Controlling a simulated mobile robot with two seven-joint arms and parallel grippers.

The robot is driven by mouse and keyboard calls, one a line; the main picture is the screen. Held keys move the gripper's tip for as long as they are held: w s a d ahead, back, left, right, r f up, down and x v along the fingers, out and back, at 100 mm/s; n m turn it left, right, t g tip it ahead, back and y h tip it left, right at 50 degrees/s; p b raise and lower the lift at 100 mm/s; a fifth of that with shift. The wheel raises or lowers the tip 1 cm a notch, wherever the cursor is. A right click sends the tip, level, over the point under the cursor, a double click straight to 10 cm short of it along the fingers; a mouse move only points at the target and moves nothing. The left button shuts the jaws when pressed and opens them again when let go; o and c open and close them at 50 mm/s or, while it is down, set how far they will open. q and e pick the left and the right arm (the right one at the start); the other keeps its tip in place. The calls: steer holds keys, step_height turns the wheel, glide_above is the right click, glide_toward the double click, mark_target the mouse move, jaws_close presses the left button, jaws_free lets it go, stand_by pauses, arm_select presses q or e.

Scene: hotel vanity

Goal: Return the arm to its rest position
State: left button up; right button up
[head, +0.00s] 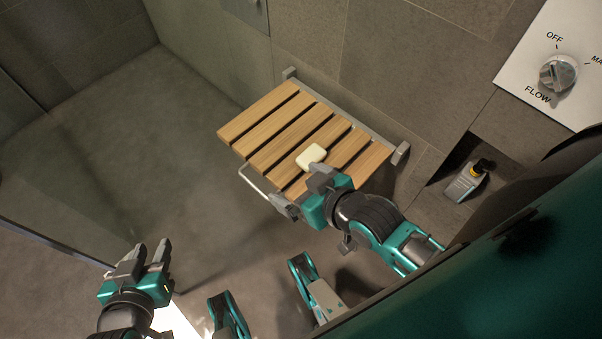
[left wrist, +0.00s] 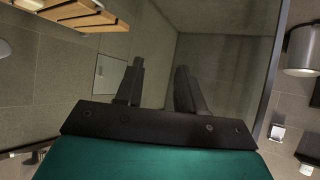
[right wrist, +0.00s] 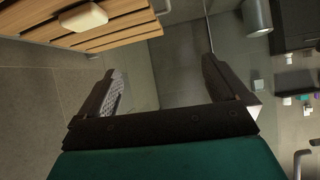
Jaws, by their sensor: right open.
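My right gripper (head: 322,178) is at the front edge of a wooden slatted shower seat (head: 262,124), close to a pale soap bar (head: 311,156) lying on the slats. In the right wrist view its two fingers (right wrist: 162,88) are spread apart with nothing between them. The soap (right wrist: 84,16) shows at the upper left there, outside the fingers. My left gripper (head: 148,256) is at the lower left of the head view, over the floor and away from the seat. In the left wrist view its fingers (left wrist: 157,88) are apart and empty.
A bottle with a dark and yellow top (head: 467,182) stands in a wall niche on the right. A flow knob (head: 558,74) is on a white panel at the upper right. A metal rail (head: 262,190) runs by the seat's front left. The floor at left is clear.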

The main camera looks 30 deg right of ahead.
arm_select(q)
steer(key=shift+r, duration=0.1)
arm_select(e)
steer(key=shift+s+d, duration=0.1)
arm_select(q)
steer(key=s+a+r+y+p, duration=0.1)
steer(key=a+r+p, duration=0.2)
steer(key=r+p, duration=0.7)
steer(key=shift+s+a+r+p, duration=0.15)
steer(key=shift+s+p, duration=0.1)
steer(key=shift+p, duration=2.15)
arm_select(e)
steer(key=s+d+r, duration=0.1)
steer(key=d+r, duration=0.2)
steer(key=r, duration=0.7)
steer(key=shift+s+r+h, duration=0.15)
steer(key=shift+r+h, duration=0.1)
steer(key=shift+h, duration=0.15)
